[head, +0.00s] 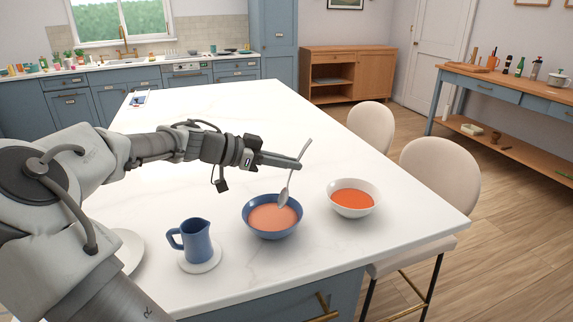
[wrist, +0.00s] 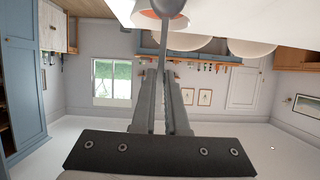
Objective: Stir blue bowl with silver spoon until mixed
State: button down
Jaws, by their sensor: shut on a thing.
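The blue bowl (head: 271,228) stands on the white island top and holds an evenly orange-pink liquid. My gripper (head: 299,164) is above and slightly right of the bowl, shut on the silver spoon (head: 285,192). The spoon is tilted, its handle rising above the fingers and its bowl end hanging low over the blue bowl's right side. I cannot tell whether its tip touches the liquid. In the wrist view the fingers (wrist: 162,85) close on the handle, and the spoon's round end (wrist: 170,8) shows at the top edge. The blue bowl is not clearly visible there.
A white bowl (head: 353,209) of darker orange liquid stands close to the right. A blue jug (head: 196,243) stands on a white coaster (head: 200,264) to the left. A white plate (head: 130,252) is partly hidden by my arm. Chairs (head: 440,180) line the right edge. The island's far part is mostly clear.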

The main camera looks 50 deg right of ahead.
dwell(0.4)
jog(key=shift+r+p, duration=1.7)
jog(key=shift+r, duration=0.75)
